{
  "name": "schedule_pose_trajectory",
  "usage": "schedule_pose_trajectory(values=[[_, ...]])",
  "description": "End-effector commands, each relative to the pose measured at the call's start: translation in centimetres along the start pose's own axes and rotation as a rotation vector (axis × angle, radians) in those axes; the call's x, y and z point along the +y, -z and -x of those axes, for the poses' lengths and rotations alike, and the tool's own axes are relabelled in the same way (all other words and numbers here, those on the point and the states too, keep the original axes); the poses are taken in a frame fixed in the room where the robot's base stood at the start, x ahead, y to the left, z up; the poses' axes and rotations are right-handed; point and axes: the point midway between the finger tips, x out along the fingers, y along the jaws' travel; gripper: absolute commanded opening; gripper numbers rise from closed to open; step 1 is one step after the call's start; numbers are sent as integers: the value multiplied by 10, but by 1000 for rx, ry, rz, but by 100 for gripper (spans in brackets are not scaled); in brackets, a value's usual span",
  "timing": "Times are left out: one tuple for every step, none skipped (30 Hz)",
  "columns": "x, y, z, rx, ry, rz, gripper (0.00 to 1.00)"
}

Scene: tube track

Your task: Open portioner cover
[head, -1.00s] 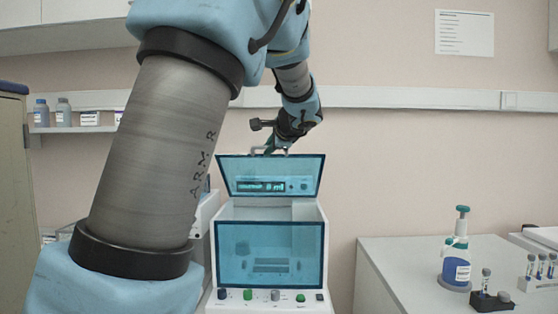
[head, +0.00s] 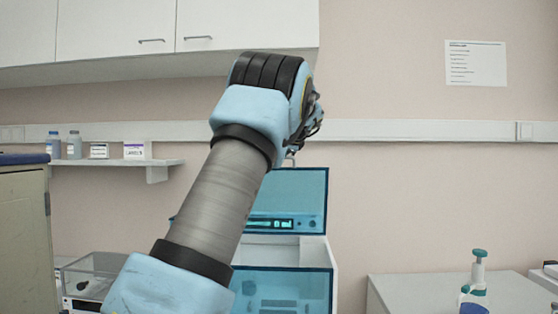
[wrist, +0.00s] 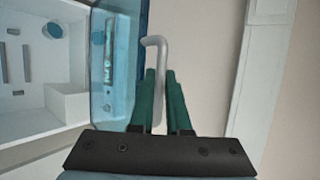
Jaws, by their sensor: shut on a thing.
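The portioner is a white box (head: 333,255) with a blue see-through front window (head: 300,287), partly behind my arm in the head view. Its blue see-through cover (head: 308,188) stands raised at the back, and it also shows edge-on in the wrist view (wrist: 125,45). The grey bent handle (wrist: 156,52) stands out from the cover. My gripper (wrist: 160,76) has its green fingers shut on this handle. In the head view, my arm hides the gripper and the cover's left part. The white interior (wrist: 65,75) lies open at the left of the wrist view.
A counter (head: 400,290) at right holds a dispenser bottle (head: 478,275) with a teal top. A shelf (head: 120,163) with bottles and small boxes is on the left wall. Cabinets (head: 110,30) hang overhead. A clear-sided device (head: 95,270) stands lower left.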

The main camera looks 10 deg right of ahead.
Motion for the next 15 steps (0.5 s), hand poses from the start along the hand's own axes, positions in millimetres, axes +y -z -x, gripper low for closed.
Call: schedule_pose_trajectory(values=[[-4,1,-4,-1,-12,-3,0],[-6,1,-5,-1,-19,-7,0],[-7,2,-7,-1,-28,-11,0],[-9,3,-8,0,-34,-14,0],[-10,3,-9,-1,-40,-15,0],[-11,4,-11,-2,-46,-19,0],[-12,4,-11,-1,-52,-21,0],[-13,5,-12,-1,-56,-22,0],[-14,6,-13,-1,-62,-25,0],[-15,6,-14,-1,-65,-27,0],[-15,6,-14,-1,-68,-28,0],[-16,6,-15,-1,-71,-29,0],[-17,6,-15,-1,-73,-30,0],[-17,7,-16,-1,-75,-32,0],[-17,7,-16,-2,-78,-33,0]])
